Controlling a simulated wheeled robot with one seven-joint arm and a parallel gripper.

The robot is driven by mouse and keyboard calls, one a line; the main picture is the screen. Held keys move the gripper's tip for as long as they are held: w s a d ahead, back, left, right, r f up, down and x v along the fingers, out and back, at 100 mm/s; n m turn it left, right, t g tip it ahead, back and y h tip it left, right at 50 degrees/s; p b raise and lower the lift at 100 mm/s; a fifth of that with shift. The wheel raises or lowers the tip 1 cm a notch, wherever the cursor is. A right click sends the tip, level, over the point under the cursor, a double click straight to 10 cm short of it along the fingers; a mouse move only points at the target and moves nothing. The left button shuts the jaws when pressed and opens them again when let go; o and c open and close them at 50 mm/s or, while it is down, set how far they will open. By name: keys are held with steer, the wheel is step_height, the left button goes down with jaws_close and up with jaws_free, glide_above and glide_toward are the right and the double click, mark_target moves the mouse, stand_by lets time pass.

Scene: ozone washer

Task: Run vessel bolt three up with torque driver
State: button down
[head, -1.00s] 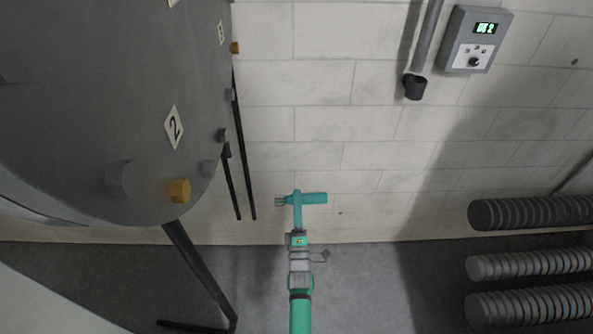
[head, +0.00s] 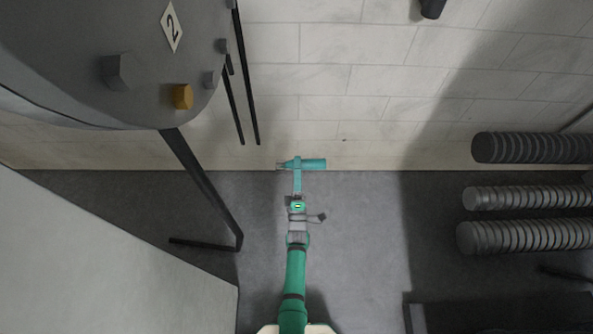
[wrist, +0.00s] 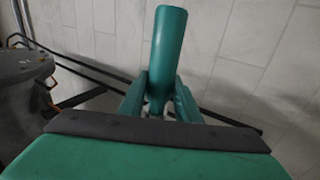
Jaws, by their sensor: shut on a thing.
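My gripper (head: 297,166) is shut on the teal torque driver (head: 314,164) in the middle of the head view. The driver lies sideways, its grey tip pointing left toward the vessel. In the wrist view the driver (wrist: 168,50) rises between the two fingers of my gripper (wrist: 160,95). The grey vessel (head: 60,45) fills the upper left of the head view, with a "2" label (head: 171,26). An orange bolt head (head: 181,97) and grey bolt heads (head: 119,71) show on it. The driver is apart from them. No label 3 shows now.
A pale block wall (head: 380,80) stands behind. Dark ribbed rolls (head: 530,237) are stacked at the right. Thin black rods (head: 245,80) and a black vessel leg (head: 200,185) stand left of the driver. Grey floor (head: 370,230) is open around my arm.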

steer(key=w+r, duration=0.5)
steer(key=r, duration=0.5)
steer(key=w+r, duration=0.6)
steer(key=r, duration=0.4)
steer(key=w+r, duration=0.5)
steer(key=r, duration=0.6)
steer(key=s+a+r, duration=0.1)
steer(key=s+r, duration=0.1)
steer(key=r, duration=0.8)
steer(key=s+a+r, duration=0.2)
steer(key=s+r, duration=0.1)
steer(key=r, duration=0.7)
steer(key=s+a+r, duration=0.1)
steer(key=s+r, duration=0.2)
steer(key=r, duration=0.7)
steer(key=shift+a+r, duration=0.25)
steer(key=shift+r, duration=0.05)
steer(key=shift+w, duration=0.15)
steer(key=shift+a, duration=0.6)
steer(key=shift+d, duration=0.1)
